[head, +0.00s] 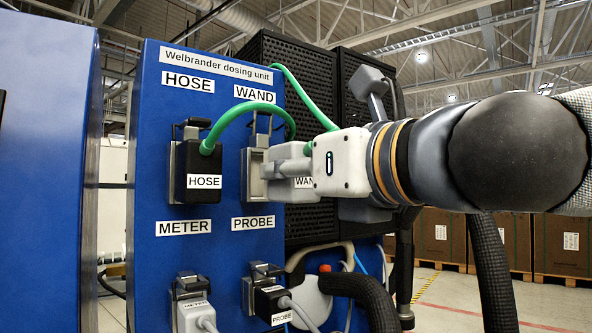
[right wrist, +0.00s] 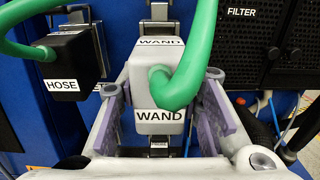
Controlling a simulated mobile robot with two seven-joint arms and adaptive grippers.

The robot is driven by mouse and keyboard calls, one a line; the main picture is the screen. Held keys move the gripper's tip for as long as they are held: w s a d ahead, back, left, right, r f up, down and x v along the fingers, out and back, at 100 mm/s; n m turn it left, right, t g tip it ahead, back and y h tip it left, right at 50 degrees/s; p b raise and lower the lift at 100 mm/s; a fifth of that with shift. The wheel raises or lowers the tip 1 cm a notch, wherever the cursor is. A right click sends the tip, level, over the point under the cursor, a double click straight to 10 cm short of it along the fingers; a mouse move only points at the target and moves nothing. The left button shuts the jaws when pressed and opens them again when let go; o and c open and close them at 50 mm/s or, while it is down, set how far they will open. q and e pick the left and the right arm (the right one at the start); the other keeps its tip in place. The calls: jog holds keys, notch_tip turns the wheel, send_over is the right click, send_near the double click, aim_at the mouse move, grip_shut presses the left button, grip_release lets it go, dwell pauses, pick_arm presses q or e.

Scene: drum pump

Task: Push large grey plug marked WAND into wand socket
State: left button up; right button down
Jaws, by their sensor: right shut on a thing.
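The large grey plug marked WAND (head: 303,184) is in the grip of my right gripper (head: 288,166) in the head view. The plug also fills the middle of the right wrist view (right wrist: 160,62), with a green hose from its face and a purple-padded finger on each side. The wand socket (head: 254,175) is a grey frame on the blue panel under the WAND label, with part of its opening showing. The plug's left end is at the socket mouth. I cannot tell if any of it is inside. My left gripper is out of view.
A black HOSE plug (head: 203,172) sits in the socket to the left. METER plug (head: 196,316) and PROBE plug (head: 270,300) sit in the lower sockets. A latch (head: 262,125) stands above the wand socket. A black perforated housing (head: 308,105) stands behind.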

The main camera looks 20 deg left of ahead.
aim_at(259, 175)
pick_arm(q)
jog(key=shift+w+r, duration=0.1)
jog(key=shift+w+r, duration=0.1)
pick_arm(e)
jog(key=shift+w+a, duration=0.1)
jog(key=shift+a, duration=0.15)
dwell(0.5)
pick_arm(q)
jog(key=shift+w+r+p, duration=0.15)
jog(key=shift+p, duration=0.15)
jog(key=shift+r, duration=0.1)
pick_arm(e)
jog(key=shift+x, duration=1.15)
pick_arm(q)
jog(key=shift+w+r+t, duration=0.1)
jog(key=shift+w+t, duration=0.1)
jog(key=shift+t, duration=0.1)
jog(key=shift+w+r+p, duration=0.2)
jog(key=shift+p, duration=0.1)
pick_arm(e)
jog(key=shift+x, duration=0.8)
dwell(0.8)
jog(key=c, duration=1.1)
grip_release()
jog(key=shift+w, duration=0.1)
jog(key=shift+o, duration=0.2)
